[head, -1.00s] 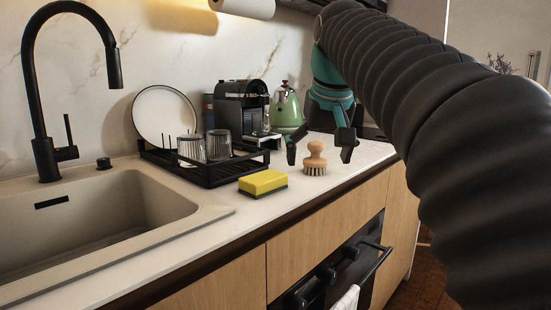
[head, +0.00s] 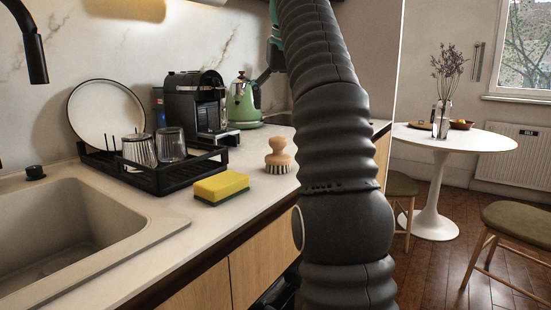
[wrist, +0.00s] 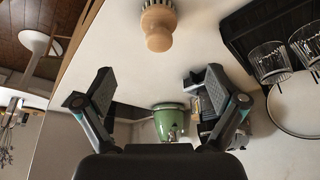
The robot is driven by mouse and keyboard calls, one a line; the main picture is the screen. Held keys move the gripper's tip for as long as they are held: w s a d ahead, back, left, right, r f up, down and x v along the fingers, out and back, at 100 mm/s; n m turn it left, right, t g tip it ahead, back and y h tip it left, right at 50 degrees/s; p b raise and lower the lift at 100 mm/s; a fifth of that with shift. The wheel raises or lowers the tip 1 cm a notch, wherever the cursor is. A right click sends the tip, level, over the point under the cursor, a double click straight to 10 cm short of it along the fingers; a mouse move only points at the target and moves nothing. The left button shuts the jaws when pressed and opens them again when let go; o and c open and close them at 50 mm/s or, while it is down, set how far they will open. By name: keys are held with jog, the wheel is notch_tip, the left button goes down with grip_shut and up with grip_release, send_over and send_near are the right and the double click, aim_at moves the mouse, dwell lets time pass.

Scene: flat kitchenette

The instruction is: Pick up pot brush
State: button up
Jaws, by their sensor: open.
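The pot brush (head: 278,157) stands upright on the pale countertop, with a round wooden knob on top and dark bristles below. In the wrist view the brush (wrist: 158,28) is at the top middle, beyond the space between my fingers and apart from them. My gripper (wrist: 159,88) is open and empty, with one dark finger at each side. In the head view my arm hides the fingers; only a bit of teal shows behind it.
A yellow-green sponge (head: 221,188) lies left of the brush. A black dish rack (head: 165,178) with glasses and a plate, a coffee machine (head: 190,105) and a green kettle (head: 242,103) stand behind. The sink (head: 75,235) is at left.

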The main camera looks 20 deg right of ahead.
aim_at(278, 149)
jog(key=shift+b+x, duration=1.5)
jog(key=shift+x, duration=5.05)
jog(key=shift+s+d, duration=0.1)
jog(key=shift+s, duration=0.1)
jog(key=shift+c, duration=0.3)
jog(key=c, duration=1.3)
